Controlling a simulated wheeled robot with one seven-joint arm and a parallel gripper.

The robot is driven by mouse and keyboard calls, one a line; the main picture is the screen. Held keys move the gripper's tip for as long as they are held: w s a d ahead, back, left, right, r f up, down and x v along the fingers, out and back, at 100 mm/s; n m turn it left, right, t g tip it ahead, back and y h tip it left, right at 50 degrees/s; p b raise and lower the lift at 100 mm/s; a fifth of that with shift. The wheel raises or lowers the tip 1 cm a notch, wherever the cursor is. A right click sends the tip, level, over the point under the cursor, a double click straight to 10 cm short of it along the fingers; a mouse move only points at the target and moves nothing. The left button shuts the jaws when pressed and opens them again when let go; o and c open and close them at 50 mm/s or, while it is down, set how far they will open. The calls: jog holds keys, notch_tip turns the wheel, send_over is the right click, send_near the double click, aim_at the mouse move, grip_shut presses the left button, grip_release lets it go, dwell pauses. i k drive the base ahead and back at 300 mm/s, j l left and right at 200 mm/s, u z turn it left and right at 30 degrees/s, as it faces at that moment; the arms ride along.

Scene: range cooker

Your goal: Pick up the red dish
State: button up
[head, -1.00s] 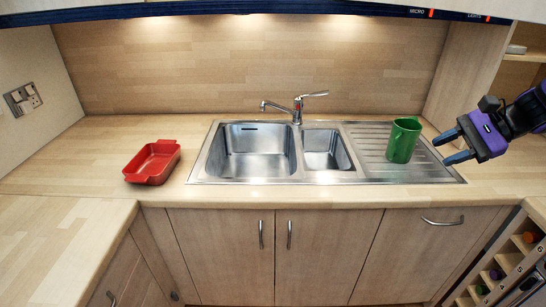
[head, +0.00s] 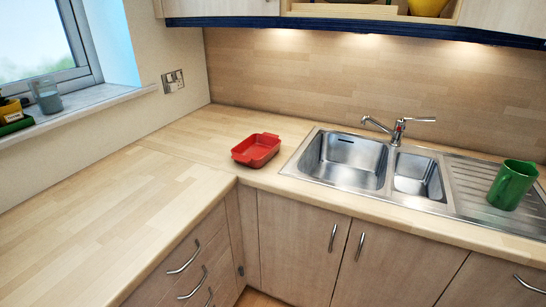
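The red dish (head: 256,150) is a rectangular baking dish with a tab handle at each end. It sits upright on the wooden worktop, just left of the sink and near the inner corner of the counter. Its inside looks empty. My gripper is outside the head view now, so its distance from the dish and its state do not show.
A steel double sink (head: 345,160) with a tap (head: 398,128) is right of the dish. A green mug (head: 512,184) stands on the drainer. The left worktop (head: 130,210) is clear. A window sill (head: 85,103) holds small items.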

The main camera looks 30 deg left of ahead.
aim_at(255, 151)
jog(key=i+j+u, duration=0.25)
jog(key=u, duration=0.2)
jog(key=i+j+u, duration=0.15)
jog(key=i+u, duration=0.45)
jog(key=u, duration=0.25)
